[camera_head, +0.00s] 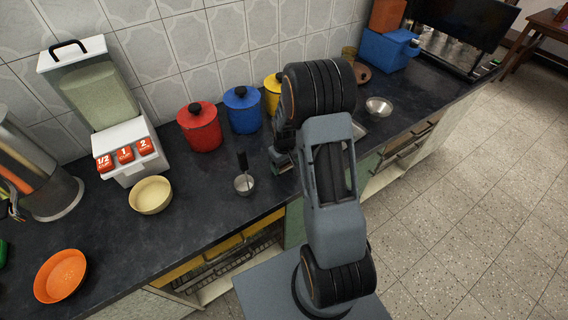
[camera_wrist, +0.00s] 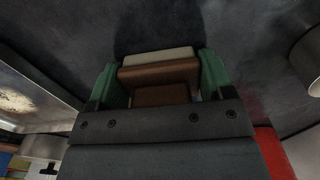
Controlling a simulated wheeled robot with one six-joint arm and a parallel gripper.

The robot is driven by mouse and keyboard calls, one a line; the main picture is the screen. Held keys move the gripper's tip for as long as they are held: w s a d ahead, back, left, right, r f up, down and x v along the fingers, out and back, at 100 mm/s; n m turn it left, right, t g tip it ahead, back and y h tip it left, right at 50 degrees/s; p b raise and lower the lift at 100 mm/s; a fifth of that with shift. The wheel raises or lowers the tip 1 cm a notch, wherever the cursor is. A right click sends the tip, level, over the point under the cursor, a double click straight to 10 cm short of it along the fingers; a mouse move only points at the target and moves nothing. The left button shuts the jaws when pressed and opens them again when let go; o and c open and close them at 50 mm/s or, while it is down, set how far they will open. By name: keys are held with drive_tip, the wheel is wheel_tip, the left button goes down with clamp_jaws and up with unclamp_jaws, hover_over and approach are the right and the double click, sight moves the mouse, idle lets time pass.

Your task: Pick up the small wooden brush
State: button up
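The small wooden brush (camera_wrist: 160,74) shows in the wrist view as a brown block with a pale strip along its far side. It sits between the two green fingertips of my gripper (camera_wrist: 165,78) and fills the space between them, with a finger against each side. My gripper looks shut on it. In the head view my gripper (camera_head: 283,165) is low over the dark counter, and the brush is mostly hidden by my arm there. I cannot tell whether the brush touches the counter.
On the counter (camera_head: 205,215), a steel cup (camera_head: 244,184) with a dark-handled tool stands left of my gripper. Red (camera_head: 200,128), blue (camera_head: 242,110) and yellow canisters stand behind. A steel bowl (camera_head: 379,107) is to the right; a cream bowl (camera_head: 151,195) is left.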

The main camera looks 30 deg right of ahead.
drive_tip(key=c, duration=0.4)
wheel_tip(320, 180, up, 10)
drive_tip(key=shift+r, duration=0.1)
idle(0.5)
drive_tip(key=o, duration=0.3)
drive_tip(key=shift+c, duration=1)
drive_tip(key=shift+f, duration=0.2)
